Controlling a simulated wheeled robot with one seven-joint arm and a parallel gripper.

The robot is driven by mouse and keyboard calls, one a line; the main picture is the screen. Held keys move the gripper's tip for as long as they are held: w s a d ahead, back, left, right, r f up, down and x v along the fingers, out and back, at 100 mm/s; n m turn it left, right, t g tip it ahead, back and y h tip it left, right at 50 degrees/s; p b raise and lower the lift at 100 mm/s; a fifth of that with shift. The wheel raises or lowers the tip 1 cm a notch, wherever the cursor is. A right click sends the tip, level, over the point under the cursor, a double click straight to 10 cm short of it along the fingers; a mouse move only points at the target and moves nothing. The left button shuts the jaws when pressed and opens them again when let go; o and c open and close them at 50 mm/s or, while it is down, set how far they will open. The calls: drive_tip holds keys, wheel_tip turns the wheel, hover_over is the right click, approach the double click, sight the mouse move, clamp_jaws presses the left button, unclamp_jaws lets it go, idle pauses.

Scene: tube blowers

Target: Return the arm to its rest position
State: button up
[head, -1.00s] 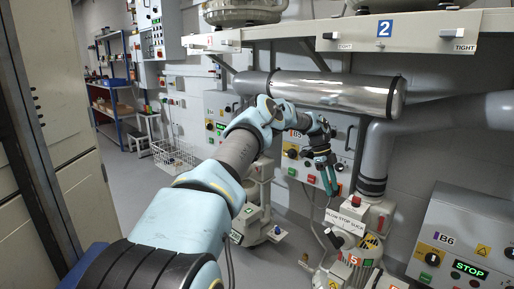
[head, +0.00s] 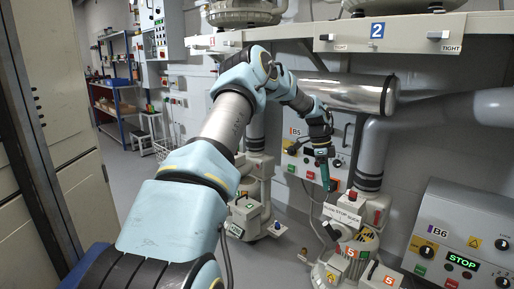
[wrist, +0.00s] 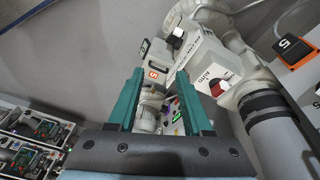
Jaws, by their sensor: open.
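My arm (head: 186,176) reaches from the bottom left, with its elbow raised, toward the blower machines. My gripper (head: 324,180) hangs fingers-down at its end, in front of the B5 control panel and above the blower marked 5. In the wrist view my gripper (wrist: 160,72) shows two teal fingers spread apart with nothing held between them. The blower (wrist: 154,100) shows beyond and between the fingers, apart from them.
A silver horizontal duct (head: 345,92) and a shelf edge (head: 400,35) labelled 2 lie close by my forearm. The B6 box (head: 460,240) stands at right, a grey vertical pipe (head: 373,155) beside the gripper. A cabinet (head: 75,130) is at left; floor is open beyond it.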

drive_tip(key=s+a+r+n+t+y, duration=0.1)
drive_tip(key=s+a+r+n+t, duration=0.15)
drive_tip(key=s+a+n, duration=1)
drive_tip(key=s+a+r+n+t+y, duration=0.1)
drive_tip(key=s+a+r+n, duration=0.3)
drive_tip(key=s+a+n, duration=0.85)
drive_tip(key=a+r+m+p, duration=0.1)
drive_tip(key=a+r+p, duration=0.1)
drive_tip(key=r+p, duration=0.7)
drive_tip(key=s+a+r+m+p, duration=0.1)
drive_tip(key=a+r+m+p, duration=0.1)
drive_tip(key=r+p, duration=0.7)
drive_tip(key=shift+s+a+r+m+p, duration=0.35)
drive_tip(key=shift+a+p, duration=0.1)
drive_tip(key=shift+a, duration=0.3)
drive_tip(key=shift+f, duration=0.1)
